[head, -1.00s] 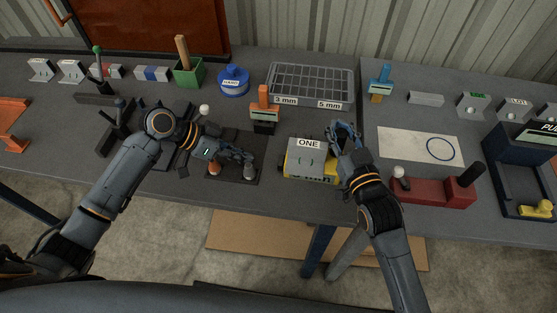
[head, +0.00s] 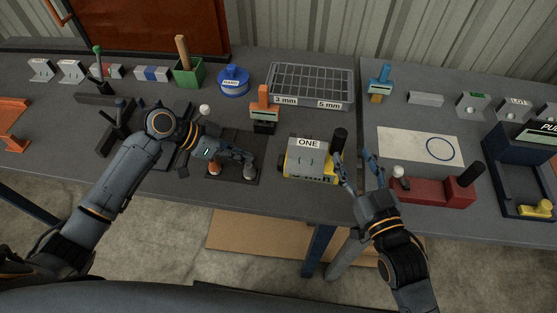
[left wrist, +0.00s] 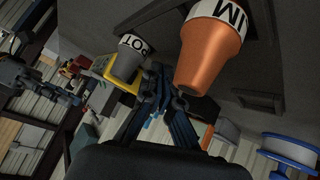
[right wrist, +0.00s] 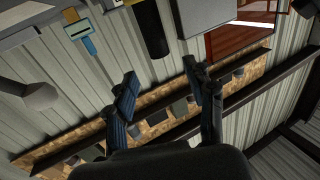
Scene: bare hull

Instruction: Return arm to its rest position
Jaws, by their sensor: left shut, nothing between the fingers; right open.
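My right gripper (head: 355,170) is open and empty in the head view, over the table's front part between the box labelled ONE and the red block. Its spread fingers also show in the right wrist view (right wrist: 160,85). The yellow and grey box labelled ONE (head: 308,163) has a black upright knob (head: 339,139) at its right end, close to the left finger. My left gripper (head: 245,157) is shut with nothing in it, low by a dark plate (head: 234,178) with an orange cone (head: 214,168) and a grey cone (head: 250,172). Both cones show large in the left wrist view (left wrist: 210,55).
A red block with a black handle (head: 432,192) stands right of my right gripper. A navy press (head: 520,165) is further right. A white sheet with a blue circle (head: 405,143) lies behind.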

